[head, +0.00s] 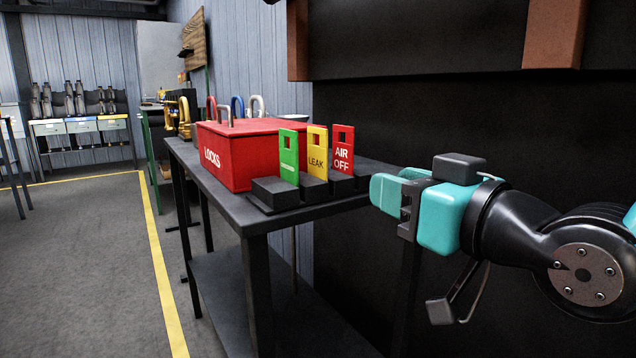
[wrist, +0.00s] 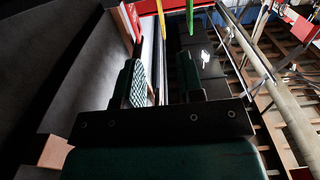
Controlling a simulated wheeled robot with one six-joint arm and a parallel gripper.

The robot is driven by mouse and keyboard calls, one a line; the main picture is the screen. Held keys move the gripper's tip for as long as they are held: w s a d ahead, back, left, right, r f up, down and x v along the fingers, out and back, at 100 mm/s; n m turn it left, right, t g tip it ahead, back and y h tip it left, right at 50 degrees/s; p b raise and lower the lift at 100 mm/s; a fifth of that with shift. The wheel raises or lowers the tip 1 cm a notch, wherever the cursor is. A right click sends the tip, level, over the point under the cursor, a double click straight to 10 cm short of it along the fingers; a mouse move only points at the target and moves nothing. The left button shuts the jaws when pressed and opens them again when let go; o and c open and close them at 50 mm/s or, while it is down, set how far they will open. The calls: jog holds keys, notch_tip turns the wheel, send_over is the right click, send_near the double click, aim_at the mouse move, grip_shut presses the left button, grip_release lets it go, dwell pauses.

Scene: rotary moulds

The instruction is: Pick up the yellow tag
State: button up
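The yellow tag (head: 317,155), marked LEAK and with a square hole near its top, stands upright in a black holder at the table's near end. It stands between the green tag (head: 289,157) and the red AIR OFF tag (head: 342,150). My gripper (head: 386,193) is right of the red tag, at about the holders' height, empty and apart from the tags. In the wrist view my gripper (wrist: 161,82) shows two parted fingers. The yellow tag (wrist: 161,18) appears edge-on beyond the gap, with the green tag (wrist: 189,16) to its right.
A red LOCKS box (head: 247,152) stands behind the tags on the dark table (head: 240,208). A dark wall panel (head: 420,120) is close behind my arm. The floor (head: 85,260) left of the table is clear.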

jog(key=p+x, duration=0.2)
jog(key=p, duration=1.1)
send_near(327, 161)
jog(key=x, duration=0.3)
jog(key=p+x, duration=0.2)
jog(key=x, duration=0.1)
jog(key=shift+w+a+r+p, duration=0.1)
jog(key=shift+w+a+p, duration=0.15)
jog(key=shift+p, duration=0.1)
jog(key=shift+w+a, duration=0.2)
jog(key=shift+w, duration=0.15)
jog(key=p+x, duration=0.4)
jog(key=p, duration=0.1)
jog(key=shift+w+a, duration=0.15)
jog(key=shift+w, duration=0.1)
jog(key=shift+w+a, duration=0.15)
jog(key=shift+w, duration=0.05)
jog(key=shift+c, duration=0.2)
grip_shut()
